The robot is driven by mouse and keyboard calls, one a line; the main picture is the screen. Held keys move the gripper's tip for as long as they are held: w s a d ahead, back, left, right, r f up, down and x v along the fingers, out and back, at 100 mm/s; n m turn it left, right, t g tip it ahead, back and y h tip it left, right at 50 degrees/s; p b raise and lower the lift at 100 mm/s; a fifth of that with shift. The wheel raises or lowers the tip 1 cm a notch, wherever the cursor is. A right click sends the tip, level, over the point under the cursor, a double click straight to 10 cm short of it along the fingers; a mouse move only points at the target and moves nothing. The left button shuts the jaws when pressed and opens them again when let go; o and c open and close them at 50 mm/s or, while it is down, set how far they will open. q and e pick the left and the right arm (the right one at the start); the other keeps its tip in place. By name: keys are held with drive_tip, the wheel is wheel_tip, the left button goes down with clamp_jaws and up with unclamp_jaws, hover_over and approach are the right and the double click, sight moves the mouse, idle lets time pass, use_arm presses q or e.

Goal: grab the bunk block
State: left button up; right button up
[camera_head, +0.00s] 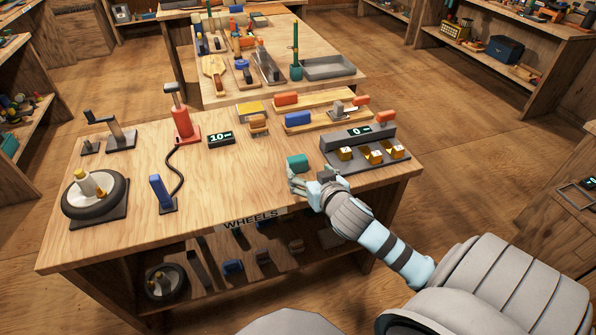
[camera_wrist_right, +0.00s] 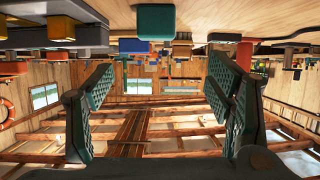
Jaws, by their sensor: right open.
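A small teal block (camera_head: 297,162) stands on the workbench near its front edge; I take it to be the bunk block, though no label shows. In the right wrist view, which looks upside down, the teal block (camera_wrist_right: 155,20) hangs from the bench top at the upper middle. My right gripper (camera_head: 297,184) is just in front of the block, at the bench's front edge. Its two fingers (camera_wrist_right: 162,80) are spread wide with nothing between them. The block lies ahead of them, seemingly apart from them. My left gripper is not in view.
A grey scale with brass weights (camera_head: 372,155) stands just right of the block. Behind are wooden boards with a blue block (camera_head: 298,119) and an orange block (camera_head: 286,98). The bench left of the block is clear.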

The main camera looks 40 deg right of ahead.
sight(299, 161)
drive_tip(key=b+x, duration=0.1)
drive_tip(key=x, duration=0.3)
drive_tip(key=b+x, duration=0.1)
drive_tip(key=x, duration=0.3)
drive_tip(key=b+x, duration=0.2)
drive_tip(key=x, duration=0.3)
drive_tip(key=shift+s+d+f, duration=0.2)
drive_tip(key=shift+d+f, duration=0.1)
drive_tip(key=shift+w+d+f, duration=0.1)
drive_tip(key=shift+w+f, duration=0.05)
drive_tip(key=shift+w, duration=0.2)
drive_tip(key=shift+s, duration=0.1)
drive_tip(key=c, duration=1.3)
